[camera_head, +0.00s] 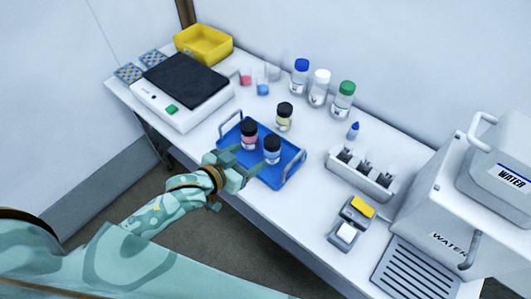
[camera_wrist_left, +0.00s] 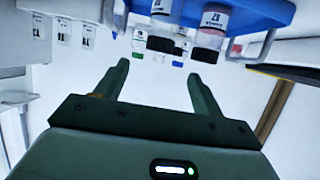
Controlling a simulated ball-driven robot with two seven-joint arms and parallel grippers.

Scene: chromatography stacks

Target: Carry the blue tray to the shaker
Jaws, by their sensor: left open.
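The blue tray (camera_head: 289,168) lies on the white bench, with a metal handle at each end. A black-capped bottle with pink contents (camera_head: 249,137) and one with blue contents (camera_head: 272,152) stand upright in it. The shaker (camera_head: 186,82), a white box with a dark top plate and a green button, sits at the upper left; its plate is empty. My left gripper (camera_head: 251,156) is open at the tray's front edge, fingers pointing towards the bottles, with nothing held. In the left wrist view, the tray (camera_wrist_left: 260,12) and bottles appear upside down at the top, beyond the open fingers (camera_wrist_left: 158,70).
A yellow bin (camera_head: 204,43) stands behind the shaker. A black-capped yellow bottle (camera_head: 284,118) stands just behind the tray. Several tall bottles line the wall. A white rack (camera_head: 360,176) and a water unit (camera_head: 432,215) are at right. Some bench between tray and shaker is clear.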

